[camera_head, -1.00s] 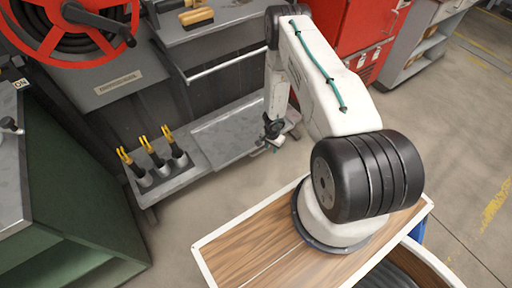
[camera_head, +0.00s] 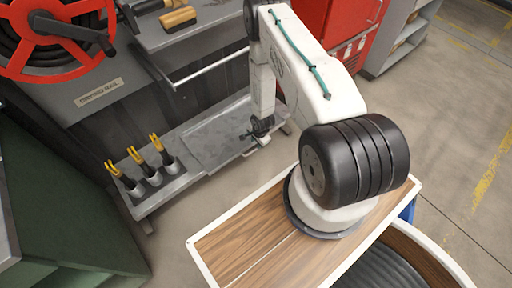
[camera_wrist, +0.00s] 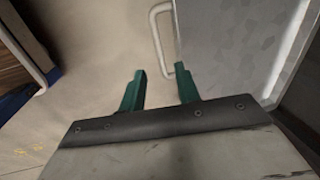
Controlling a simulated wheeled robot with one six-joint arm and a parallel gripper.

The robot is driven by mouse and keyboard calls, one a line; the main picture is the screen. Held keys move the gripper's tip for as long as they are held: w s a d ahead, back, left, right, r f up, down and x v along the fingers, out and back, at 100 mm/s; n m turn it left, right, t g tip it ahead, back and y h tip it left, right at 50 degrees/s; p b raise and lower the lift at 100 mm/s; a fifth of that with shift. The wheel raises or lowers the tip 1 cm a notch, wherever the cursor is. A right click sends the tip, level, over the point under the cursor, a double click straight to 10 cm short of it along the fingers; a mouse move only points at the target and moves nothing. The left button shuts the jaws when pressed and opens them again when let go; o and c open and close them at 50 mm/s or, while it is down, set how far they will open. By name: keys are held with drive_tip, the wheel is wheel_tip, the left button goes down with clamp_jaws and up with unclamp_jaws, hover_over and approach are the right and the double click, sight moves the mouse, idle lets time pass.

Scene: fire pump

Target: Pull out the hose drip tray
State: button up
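The hose drip tray (camera_head: 212,138) is a flat grey metal tray low under the hose reel cabinet. It also shows in the wrist view (camera_wrist: 232,40), at the upper right, with a pale loop handle (camera_wrist: 157,32) on its edge. My gripper (camera_head: 260,130) is at the tray's right front end in the head view. In the wrist view its two green fingers (camera_wrist: 159,82) are apart with nothing between them. The handle's near end is by the right fingertip, mostly beyond the fingers. I cannot tell whether they touch.
Several yellow-tipped tools in cups (camera_head: 146,172) stand left of the tray. A rail (camera_head: 215,68) runs above it. A green cabinet (camera_head: 62,205) stands at the left and a red cabinet (camera_head: 345,35) behind my arm. The floor (camera_head: 205,200) in front is clear.

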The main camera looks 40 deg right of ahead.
drive_tip(key=f, duration=0.2)
drive_tip(key=w+f, duration=0.1)
drive_tip(key=f, duration=0.4)
drive_tip(key=shift+w+a+f, duration=0.1)
drive_tip(key=shift+w+f, duration=0.1)
drive_tip(key=shift+w, duration=0.05)
